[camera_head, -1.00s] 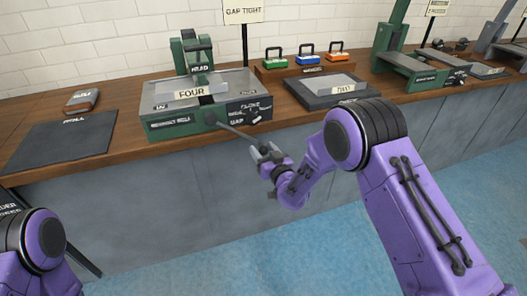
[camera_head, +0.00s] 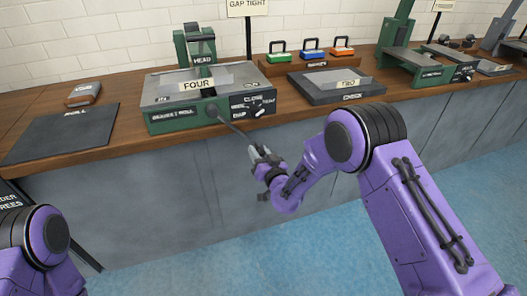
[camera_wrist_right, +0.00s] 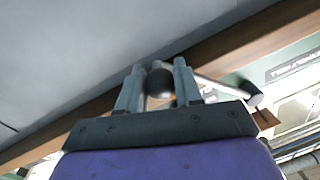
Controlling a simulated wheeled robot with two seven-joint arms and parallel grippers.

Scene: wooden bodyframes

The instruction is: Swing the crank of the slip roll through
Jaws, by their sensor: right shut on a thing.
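The slip roll (camera_head: 165,123) is a green machine with a grey top on the bench, with a card reading FOUR on it. Its crank (camera_head: 233,130) is a dark bar slanting down and right from the front face, past the bench edge. My right gripper (camera_head: 262,157) is at the crank's outer end, in front of the bench. In the right wrist view my right gripper (camera_wrist_right: 158,88) has its two fingers around the dark round crank knob (camera_wrist_right: 160,82), shut on it. My left gripper is out of view; only part of my left arm shows at lower left.
A dark ROLL mat (camera_head: 60,137) and a small brown-grey block (camera_head: 84,94) lie left of the machine. A dark CHECK plate (camera_head: 340,91) and coloured-handled blocks on a wooden stand (camera_head: 290,72) are to the right. The blue floor in front is clear.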

